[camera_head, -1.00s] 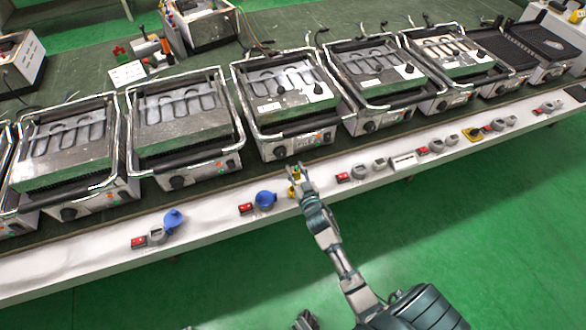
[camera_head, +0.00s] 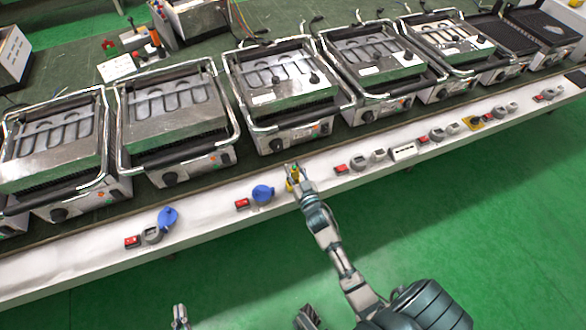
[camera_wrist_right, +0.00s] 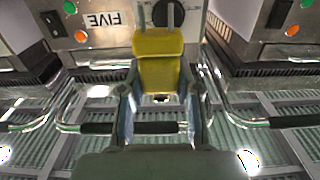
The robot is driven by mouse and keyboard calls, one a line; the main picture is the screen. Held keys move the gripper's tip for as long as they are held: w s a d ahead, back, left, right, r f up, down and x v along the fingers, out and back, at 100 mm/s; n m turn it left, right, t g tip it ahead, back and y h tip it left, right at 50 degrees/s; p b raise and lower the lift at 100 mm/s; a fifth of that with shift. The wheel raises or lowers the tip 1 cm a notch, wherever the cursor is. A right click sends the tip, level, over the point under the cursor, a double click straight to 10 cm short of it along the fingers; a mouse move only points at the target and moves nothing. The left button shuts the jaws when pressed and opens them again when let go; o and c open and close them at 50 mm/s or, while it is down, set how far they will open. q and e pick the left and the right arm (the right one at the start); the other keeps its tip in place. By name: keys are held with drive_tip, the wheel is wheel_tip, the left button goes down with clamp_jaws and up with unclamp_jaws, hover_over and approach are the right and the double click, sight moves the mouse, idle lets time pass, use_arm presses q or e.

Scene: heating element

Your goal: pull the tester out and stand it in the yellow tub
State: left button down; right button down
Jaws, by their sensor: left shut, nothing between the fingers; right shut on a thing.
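The tester appears as a yellow block (camera_wrist_right: 158,62) between the fingers of my right gripper in the right wrist view. My right gripper (camera_head: 292,178) is shut on it at the white ledge, in front of the middle grill; the yellow also shows at its fingertips in the head view. I cannot tell whether the tester is still seated in a socket. My left gripper (camera_head: 180,318) is shut and empty at the bottom edge of the head view, low and away from the ledge. I cannot make out a yellow tub in these views.
A row of grills (camera_head: 285,90) stands on the green bench behind the white ledge (camera_head: 80,252). Red switches and grey sockets line the ledge. Blue-capped sockets (camera_head: 262,194) sit left of my right gripper, and a yellow-plated one (camera_head: 474,122) far right. Green floor lies in front.

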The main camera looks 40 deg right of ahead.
sight(293, 177)
use_arm(q)
drive_tip(key=shift+a, duration=0.4)
use_arm(e)
drive_tip(key=shift+a+r, duration=0.15)
drive_tip(key=shift+a, duration=0.2)
drive_tip(key=shift+d, duration=0.25)
use_arm(q)
drive_tip(key=shift+d+r, duration=0.25)
drive_tip(key=shift+r, duration=0.05)
use_arm(e)
drive_tip(key=shift+d, duration=0.15)
use_arm(q)
drive_tip(key=shift+a, duration=0.15)
use_arm(e)
drive_tip(key=shift+a, duration=0.2)
use_arm(q)
drive_tip(key=shift+r+p, duration=0.55)
